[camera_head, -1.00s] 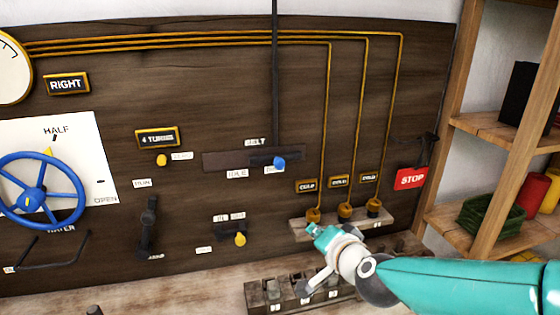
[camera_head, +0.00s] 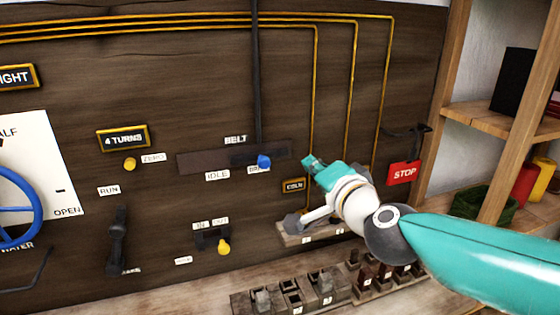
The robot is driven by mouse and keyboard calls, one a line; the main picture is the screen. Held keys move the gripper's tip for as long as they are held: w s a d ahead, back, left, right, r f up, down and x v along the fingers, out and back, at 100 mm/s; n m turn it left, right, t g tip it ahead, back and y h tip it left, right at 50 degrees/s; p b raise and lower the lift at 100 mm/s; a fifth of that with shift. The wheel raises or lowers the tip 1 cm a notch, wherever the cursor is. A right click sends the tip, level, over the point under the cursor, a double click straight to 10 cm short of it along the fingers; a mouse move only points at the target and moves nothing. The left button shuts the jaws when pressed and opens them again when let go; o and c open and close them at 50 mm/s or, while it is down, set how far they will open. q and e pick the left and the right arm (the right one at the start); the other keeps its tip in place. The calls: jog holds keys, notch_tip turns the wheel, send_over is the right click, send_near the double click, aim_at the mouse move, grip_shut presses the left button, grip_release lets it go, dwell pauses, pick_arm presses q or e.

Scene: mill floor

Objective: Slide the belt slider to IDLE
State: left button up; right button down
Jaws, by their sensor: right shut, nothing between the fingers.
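The belt slider is a blue knob (camera_head: 263,161) on a dark horizontal track (camera_head: 197,163) under the BELT label. The knob is toward the track's right end, over a white label that it partly covers. The IDLE label (camera_head: 217,175) is below the track, left of the knob. My right gripper (camera_head: 311,164), teal-tipped, is shut and empty. In the picture it is right of the knob, at about the same height, with a gap between them. My left gripper is not in view.
A yellow knob (camera_head: 223,247), a dark lever (camera_head: 117,240) and a blue handwheel (camera_head: 18,208) are to the left. A red STOP sign (camera_head: 404,173) and wooden shelf (camera_head: 485,119) stand to the right. Blocks in a rack (camera_head: 240,303) are below.

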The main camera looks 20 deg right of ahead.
send_near(270, 153)
jog(key=w+d+r, duration=0.1)
jog(key=w+d, duration=0.2)
jog(key=d, duration=0.1)
jog(key=a, duration=0.1)
jog(key=w+a+f, duration=0.1)
jog(key=a+p, duration=0.1)
jog(key=a, duration=0.1)
jog(key=shift+w+f, duration=0.15)
jog(key=shift+f, duration=0.05)
jog(key=a+p, duration=0.2)
jog(key=a, duration=0.8)
jog(key=shift+a+p, duration=0.3)
jog(key=shift+p, duration=0.1)
jog(key=shift+s+a, duration=0.1)
jog(key=shift+s, duration=0.15)
